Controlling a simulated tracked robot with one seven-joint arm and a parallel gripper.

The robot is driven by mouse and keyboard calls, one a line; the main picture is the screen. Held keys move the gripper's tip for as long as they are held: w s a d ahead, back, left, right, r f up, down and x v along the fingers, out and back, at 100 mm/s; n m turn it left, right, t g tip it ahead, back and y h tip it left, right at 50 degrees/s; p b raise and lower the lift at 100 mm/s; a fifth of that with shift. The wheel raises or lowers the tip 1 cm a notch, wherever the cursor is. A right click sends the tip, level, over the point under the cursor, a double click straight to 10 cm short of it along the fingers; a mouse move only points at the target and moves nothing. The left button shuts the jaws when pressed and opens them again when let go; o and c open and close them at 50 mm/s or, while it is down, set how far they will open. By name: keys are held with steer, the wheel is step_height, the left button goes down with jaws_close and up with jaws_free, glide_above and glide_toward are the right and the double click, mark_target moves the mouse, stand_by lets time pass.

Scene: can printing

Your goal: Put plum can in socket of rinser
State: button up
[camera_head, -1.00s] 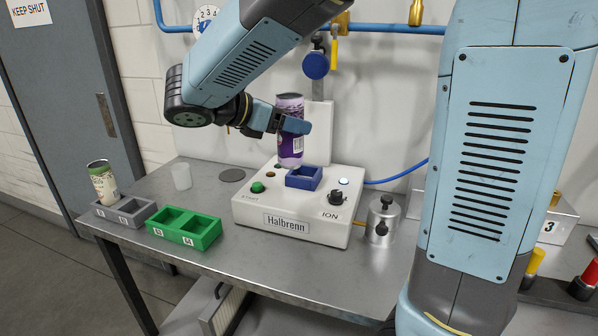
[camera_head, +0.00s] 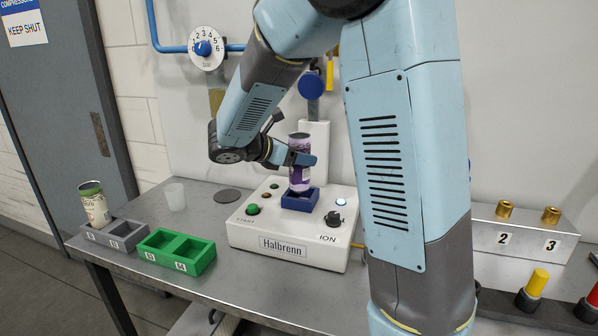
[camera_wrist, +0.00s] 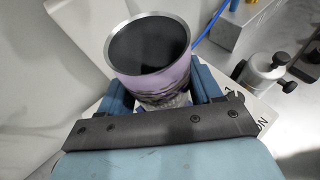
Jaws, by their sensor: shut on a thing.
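The plum can (camera_head: 298,174), purple with a silver rim and an open dark top, stands upright at the blue square socket (camera_head: 300,203) on top of the white Halbrenn rinser (camera_head: 259,231). Its lower end meets the socket opening in the head view; I cannot tell how deep it sits. My gripper (camera_head: 303,158) is shut on the can around its upper body.
A green two-pocket tray (camera_head: 177,262) is empty. A grey tray (camera_head: 114,239) left of it holds a pale can with a green top (camera_head: 95,206). A frosted cup (camera_head: 175,197) and dark disc (camera_head: 227,196) lie behind. Brass fittings (camera_head: 527,212) stand at right.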

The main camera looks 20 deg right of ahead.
mark_target(301, 170)
steer(key=shift+w+d+f, duration=0.35)
steer(key=shift+w+f, duration=0.1)
steer(key=shift+f, duration=0.15)
steer(key=shift+w+d+f, duration=0.1)
steer(key=shift+w+f, duration=0.1)
steer(key=shift+f, duration=1.6)
steer(key=shift+f, duration=0.1)
steer(key=o, duration=1)
